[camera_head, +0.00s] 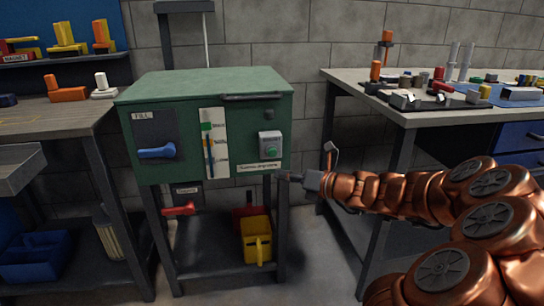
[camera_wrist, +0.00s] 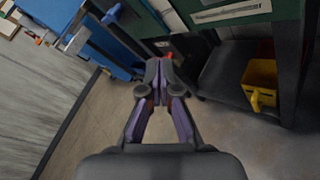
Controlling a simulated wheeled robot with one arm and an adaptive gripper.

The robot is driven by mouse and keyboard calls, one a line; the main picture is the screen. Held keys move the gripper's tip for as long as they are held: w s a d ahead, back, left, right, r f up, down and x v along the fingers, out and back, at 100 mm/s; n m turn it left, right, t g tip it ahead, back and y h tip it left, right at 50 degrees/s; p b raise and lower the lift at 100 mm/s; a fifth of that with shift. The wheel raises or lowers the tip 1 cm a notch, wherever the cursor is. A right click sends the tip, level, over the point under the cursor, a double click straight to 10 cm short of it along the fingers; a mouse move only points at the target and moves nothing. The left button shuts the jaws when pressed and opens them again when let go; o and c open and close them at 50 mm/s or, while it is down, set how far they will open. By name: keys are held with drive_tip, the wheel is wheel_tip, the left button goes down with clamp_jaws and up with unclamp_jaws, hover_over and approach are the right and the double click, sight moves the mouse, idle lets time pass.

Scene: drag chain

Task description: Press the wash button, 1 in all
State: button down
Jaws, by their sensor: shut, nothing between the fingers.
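The green cabinet (camera_head: 210,82) stands on a dark stand against the wall. A green round button (camera_head: 271,152) sits on a pale plate at the right of its front; the small label is too blurred to read for certain. My gripper (camera_head: 287,177) is shut and empty, below and slightly right of the button, near the cabinet's lower right corner. I cannot tell how far it is from the front. In the wrist view my gripper (camera_wrist: 158,68) has its fingers together, with the floor behind them. The button is not recognisable in the wrist view.
A blue handle (camera_head: 157,152) and a red lever (camera_head: 179,210) are on the cabinet's left side. A yellow container (camera_head: 256,240) sits on its lower shelf. A cluttered workbench (camera_head: 343,76) stands right; another bench (camera_head: 50,117) stands left.

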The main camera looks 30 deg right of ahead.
sight(272, 152)
drive_tip(key=shift+w, duration=0.15)
drive_tip(key=w+d+p, duration=0.1)
drive_tip(key=w+d, duration=0.2)
drive_tip(key=w, duration=0.4)
drive_tip(key=shift+w+d, duration=0.15)
drive_tip(key=shift+w, duration=0.25)
drive_tip(key=shift+w+d+r+p, duration=0.15)
drive_tip(key=shift+w+p, duration=0.15)
drive_tip(key=shift+p, duration=0.65)
idle(0.8)
drive_tip(key=shift+w+d+p, duration=0.25)
drive_tip(key=shift+w+p, duration=0.3)
drive_tip(key=shift+p, duration=0.25)
idle(1.3)
idle(0.3)
drive_tip(key=shift+s+a+p, duration=0.2)
drive_tip(key=shift+s, duration=0.25)
drive_tip(key=shift+s+a+p, duration=0.15)
drive_tip(key=shift+s+a, duration=0.05)
drive_tip(key=shift+s, duration=0.25)
